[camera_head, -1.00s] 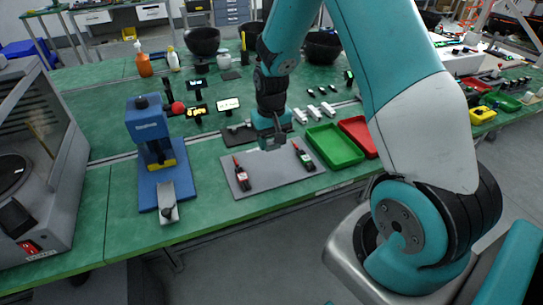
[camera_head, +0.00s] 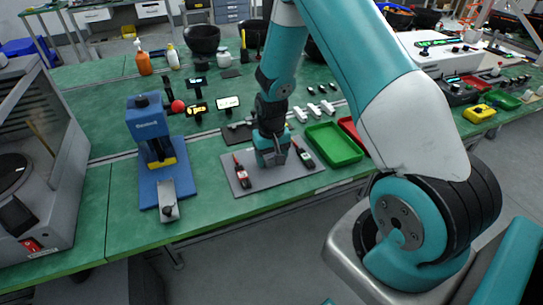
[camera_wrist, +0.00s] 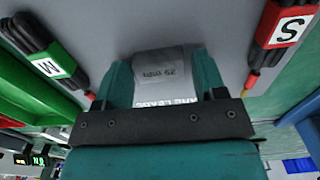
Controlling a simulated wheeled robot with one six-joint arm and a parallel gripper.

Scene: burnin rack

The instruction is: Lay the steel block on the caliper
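The steel block (camera_wrist: 160,64), grey and marked "25 mm", sits between the two fingertips of my gripper (camera_wrist: 162,75) in the wrist view. My fingers close on its sides. In the head view my gripper (camera_head: 272,160) is low over the grey mat (camera_head: 270,183), between the two test leads; the block is hard to make out there. I cannot tell whether the block touches the mat. I cannot surely pick out the caliper; a dark flat item (camera_head: 236,134) lies behind the mat, partly hidden by my arm.
A red-and-black lead labelled S (camera_wrist: 287,27) and a green-labelled lead M (camera_wrist: 48,62) flank my gripper. A green tray (camera_head: 333,145) stands right of the mat. A blue press (camera_head: 150,130) stands left. Bare green bench (camera_head: 120,210) shows at the front left.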

